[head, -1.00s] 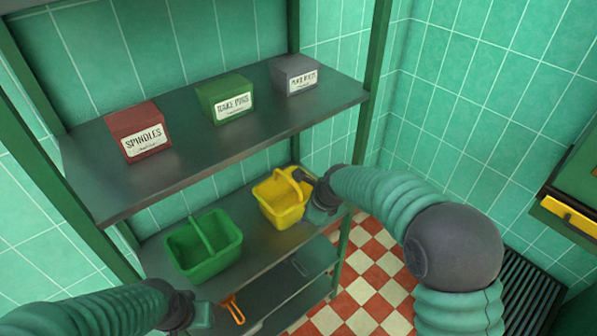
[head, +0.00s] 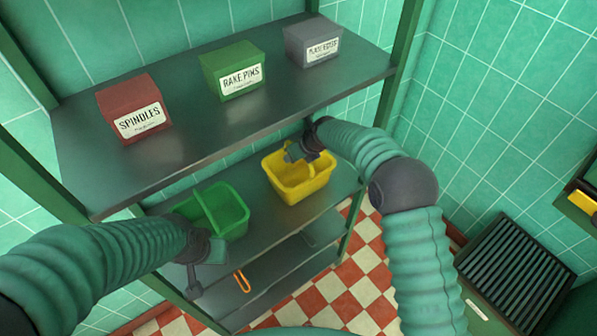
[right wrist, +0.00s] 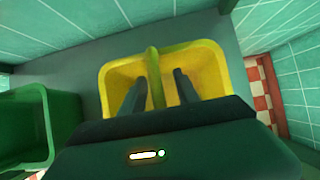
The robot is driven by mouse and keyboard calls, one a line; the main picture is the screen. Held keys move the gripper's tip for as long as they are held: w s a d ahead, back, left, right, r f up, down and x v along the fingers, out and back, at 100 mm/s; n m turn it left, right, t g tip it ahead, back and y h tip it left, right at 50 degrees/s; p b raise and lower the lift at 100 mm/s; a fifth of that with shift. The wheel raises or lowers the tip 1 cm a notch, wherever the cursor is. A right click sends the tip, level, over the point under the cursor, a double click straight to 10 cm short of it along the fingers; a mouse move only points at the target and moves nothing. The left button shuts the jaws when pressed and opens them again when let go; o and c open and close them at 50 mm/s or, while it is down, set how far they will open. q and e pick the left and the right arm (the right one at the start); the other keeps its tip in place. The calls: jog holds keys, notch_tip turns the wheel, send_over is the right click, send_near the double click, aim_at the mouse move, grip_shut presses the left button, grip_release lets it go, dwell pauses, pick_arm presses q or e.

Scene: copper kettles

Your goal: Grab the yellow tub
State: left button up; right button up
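The yellow tub (head: 313,188) stands on the middle shelf, right of a green tub. A yellow bar or handle spans its middle, and it fills the centre of the right wrist view (right wrist: 215,65). My right gripper (head: 293,152) is over the tub's back part. In the right wrist view its two fingers (right wrist: 158,76) are apart, one on each side of the bar; I cannot tell whether they touch it. My left gripper (head: 200,275) hangs in front of the green tub, away from the yellow one; its fingers are too unclear to read.
The green tub (head: 228,203) stands to the left and also shows in the right wrist view (right wrist: 22,125). The upper shelf (head: 205,130) holds a red, a green and a grey box and overhangs the tubs. An orange handled item (head: 242,281) is lower down. A shelf post (head: 386,85) stands right.

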jog(key=shift+s+r, duration=0.15)
jog(key=shift+r, duration=0.05)
jog(key=shift+c, duration=0.4)
jog(key=shift+s, duration=0.1)
jog(key=shift+c, duration=1.3)
jog(key=shift+d, duration=0.1)
grip_shut()
jog(key=shift+f, duration=0.1)
